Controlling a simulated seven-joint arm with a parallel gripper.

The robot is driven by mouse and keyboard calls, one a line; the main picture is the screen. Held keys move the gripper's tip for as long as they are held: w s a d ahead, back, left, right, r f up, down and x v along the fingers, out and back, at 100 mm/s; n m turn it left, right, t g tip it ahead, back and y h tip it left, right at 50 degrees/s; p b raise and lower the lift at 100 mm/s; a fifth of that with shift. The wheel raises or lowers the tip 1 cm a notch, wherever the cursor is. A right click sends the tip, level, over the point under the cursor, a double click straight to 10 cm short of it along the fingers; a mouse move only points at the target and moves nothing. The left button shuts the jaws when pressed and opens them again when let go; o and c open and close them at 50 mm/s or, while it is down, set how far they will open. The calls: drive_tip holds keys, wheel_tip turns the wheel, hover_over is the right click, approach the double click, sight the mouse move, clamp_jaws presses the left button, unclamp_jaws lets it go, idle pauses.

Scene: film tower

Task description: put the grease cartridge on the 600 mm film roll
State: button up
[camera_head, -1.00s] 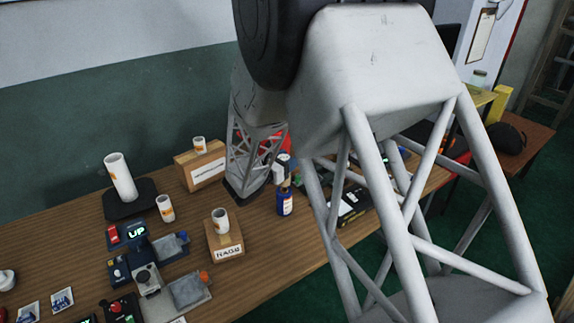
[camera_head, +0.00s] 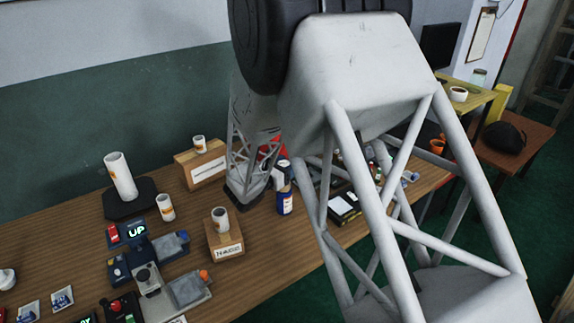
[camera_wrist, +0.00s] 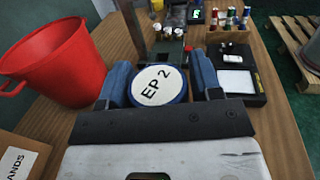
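The grease cartridge (camera_head: 285,204) is a blue cylinder standing upright on the table, right of the front cardboard box. In the wrist view its round, blue-rimmed lid (camera_wrist: 158,85) reads "EP 2". My gripper (camera_wrist: 160,80) has its blue fingers on both sides of the lid; whether they press on it cannot be told. In the head view it is at the cartridge's top, small and partly hidden. White rolls show: a tall one (camera_head: 121,176) on a black base, a short one (camera_head: 166,207) on the table, and two on boxes. I cannot tell which is 600 mm.
A red bucket (camera_wrist: 52,65) stands beside my gripper. Cardboard boxes (camera_head: 203,166) (camera_head: 226,241) carry the short rolls. A device with an "UP" display (camera_head: 136,231) stands at front left.

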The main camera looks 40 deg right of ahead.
drive_tip(key=shift+o, duration=1.2)
drive_tip(key=shift+r, duration=0.15)
drive_tip(key=shift+r, duration=0.3)
drive_tip(key=s+a, duration=0.2)
drive_tip(key=a, duration=0.9)
drive_tip(key=shift+s+a, duration=0.2)
drive_tip(key=shift+a, duration=0.15)
